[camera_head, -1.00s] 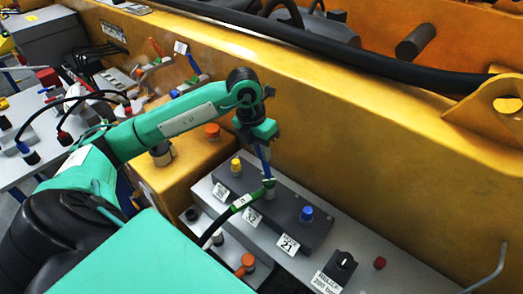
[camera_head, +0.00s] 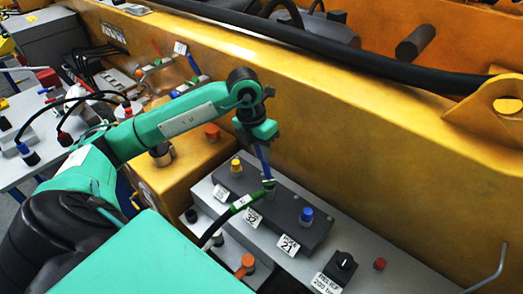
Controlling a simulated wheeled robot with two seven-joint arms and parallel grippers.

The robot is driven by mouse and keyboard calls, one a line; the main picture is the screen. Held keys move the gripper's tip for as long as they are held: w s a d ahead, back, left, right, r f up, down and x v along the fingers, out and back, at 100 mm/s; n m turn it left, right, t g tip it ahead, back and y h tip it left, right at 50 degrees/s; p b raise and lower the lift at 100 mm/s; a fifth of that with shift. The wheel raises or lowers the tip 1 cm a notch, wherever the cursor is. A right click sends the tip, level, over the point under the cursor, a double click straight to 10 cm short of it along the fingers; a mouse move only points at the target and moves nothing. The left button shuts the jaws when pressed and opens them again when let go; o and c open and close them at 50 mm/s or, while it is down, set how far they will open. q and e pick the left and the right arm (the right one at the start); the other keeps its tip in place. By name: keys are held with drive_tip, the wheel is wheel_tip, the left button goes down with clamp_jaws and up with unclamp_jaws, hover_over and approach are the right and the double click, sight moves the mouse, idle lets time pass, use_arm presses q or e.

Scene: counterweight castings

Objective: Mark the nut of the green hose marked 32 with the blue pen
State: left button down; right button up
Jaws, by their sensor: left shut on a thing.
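My left gripper (camera_head: 262,132) is shut on the blue pen (camera_head: 264,160), which points down. The pen's lower end is at the green nut (camera_head: 268,184) at the end of the green hose (camera_head: 235,208); I cannot tell whether it touches. The hose end is at a port on the dark manifold block (camera_head: 315,235), by the label marked 32 (camera_head: 252,217). The hose runs down and left from the nut. My right gripper is not in view.
A yellow cap (camera_head: 236,166) and a blue cap (camera_head: 306,214) stand on the block on either side of the nut. A label marked 21 (camera_head: 288,245), a black knob (camera_head: 344,261) and a red button (camera_head: 380,264) are to the right. A yellow wall (camera_head: 360,170) rises behind.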

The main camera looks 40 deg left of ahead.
use_arm(q)
drive_tip(key=shift+r+p, duration=1.75)
drive_tip(key=shift+r, duration=1.7)
drive_tip(key=shift+f, duration=0.15)
